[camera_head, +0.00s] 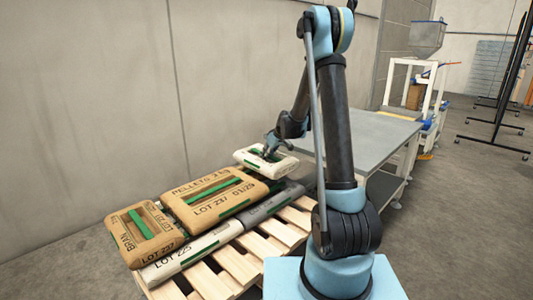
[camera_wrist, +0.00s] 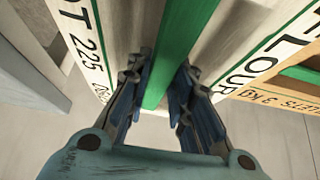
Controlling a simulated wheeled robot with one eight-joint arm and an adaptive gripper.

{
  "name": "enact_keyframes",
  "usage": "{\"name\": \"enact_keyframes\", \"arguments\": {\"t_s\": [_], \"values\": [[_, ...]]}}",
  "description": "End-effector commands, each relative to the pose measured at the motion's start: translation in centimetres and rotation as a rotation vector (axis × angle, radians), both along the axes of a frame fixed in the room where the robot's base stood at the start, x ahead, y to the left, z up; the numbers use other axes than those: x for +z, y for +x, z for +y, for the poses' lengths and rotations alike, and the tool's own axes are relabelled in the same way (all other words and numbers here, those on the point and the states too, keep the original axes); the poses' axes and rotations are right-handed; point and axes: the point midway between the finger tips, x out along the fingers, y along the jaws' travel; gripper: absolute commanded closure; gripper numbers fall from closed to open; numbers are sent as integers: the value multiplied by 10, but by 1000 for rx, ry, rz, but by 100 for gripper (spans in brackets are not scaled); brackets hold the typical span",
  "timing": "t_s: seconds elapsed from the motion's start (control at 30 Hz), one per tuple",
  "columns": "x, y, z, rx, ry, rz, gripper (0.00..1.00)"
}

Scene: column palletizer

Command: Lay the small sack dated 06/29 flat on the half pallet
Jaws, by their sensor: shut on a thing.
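My gripper (camera_head: 270,146) is shut on the raised green strip of a small white sack (camera_head: 285,165), at the back right of the stacked sacks. In the wrist view the fingers (camera_wrist: 159,82) close on that strip, and the sack (camera_wrist: 120,28) reads "LOUR" and "T 225", with a partly cut-off date starting 06. The sack looks level; I cannot tell whether it touches anything below. The wooden half pallet (camera_head: 238,266) shows bare slats at its front right and bears several other sacks.
A brown bran sack (camera_head: 128,246), a brown pellets sack (camera_head: 188,206), a long white sack (camera_head: 190,252) marked LOT 225 and a grey sack (camera_head: 268,207) lie on the pallet. A wall stands behind. A grey table (camera_head: 385,132) stands to the right.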

Motion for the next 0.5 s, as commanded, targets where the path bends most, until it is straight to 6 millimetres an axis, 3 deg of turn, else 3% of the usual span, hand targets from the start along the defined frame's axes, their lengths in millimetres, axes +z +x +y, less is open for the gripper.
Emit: {"name": "enact_keyframes", "arguments": {"t_s": [0.27,0.5], "values": [[-8,1,-3,-4,2,-1,100],[-31,2,-4,-5,1,-2,100]]}}
